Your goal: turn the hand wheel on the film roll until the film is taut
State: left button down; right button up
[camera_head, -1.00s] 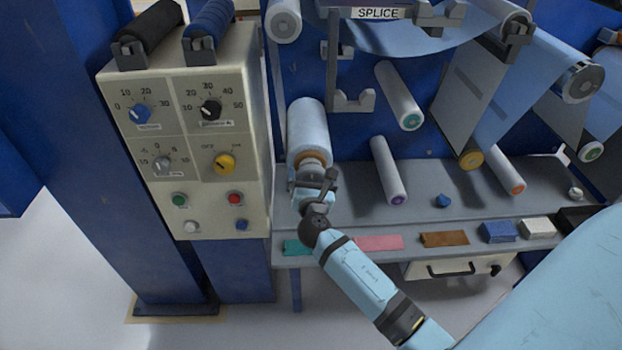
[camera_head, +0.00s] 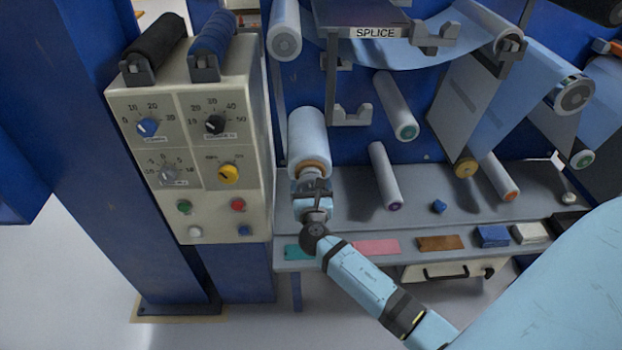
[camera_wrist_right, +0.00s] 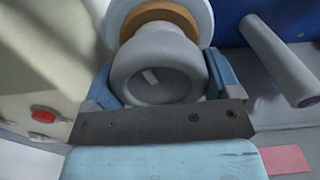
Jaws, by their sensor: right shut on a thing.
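The film roll (camera_head: 309,135) is a pale cylinder on the blue machine, left of centre, with an orange-brown core ring at its near end. The grey hand wheel (camera_wrist_right: 150,58) is a round cup-shaped knob on the roll's axis. My right gripper (camera_head: 309,186) is shut on it, and in the wrist view a blue finger (camera_wrist_right: 222,76) shows on each side of it. In the head view the gripper mostly hides the wheel. The blue film (camera_head: 412,50) hangs in a curved sag below the SPLICE bar at the top. My left gripper is not in view.
A beige control box (camera_head: 190,140) with knobs and buttons stands close left of the gripper. Grey rollers (camera_head: 384,175) stick out to its right. A grey shelf (camera_head: 350,225) with coloured blocks lies below. A bracket (camera_head: 352,114) sits above right.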

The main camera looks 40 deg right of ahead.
jog(key=shift+r+n+p, duration=0.35)
jog(key=shift+n+p, duration=0.25)
jog(key=shift+p, duration=0.05)
jog(key=shift+n+p, duration=0.9)
jog(key=shift+p, duration=0.3)
jog(key=n+p, duration=0.2)
jog(key=p, duration=0.1)
jog(key=shift+f+n, duration=0.15)
jog(key=shift+n, duration=0.15)
jog(key=shift+f+n+p, duration=0.1)
jog(key=shift+n+p, duration=0.4)
jog(key=shift+p, duration=0.15)
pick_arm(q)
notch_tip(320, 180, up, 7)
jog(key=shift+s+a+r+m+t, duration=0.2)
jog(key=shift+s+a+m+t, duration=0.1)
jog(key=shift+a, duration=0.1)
pick_arm(e)
jog(key=shift+s+d+f+n, duration=0.1)
jog(key=shift+f+n, duration=0.05)
jog(key=shift+n, duration=0.15)
jog(key=o, duration=0.8)
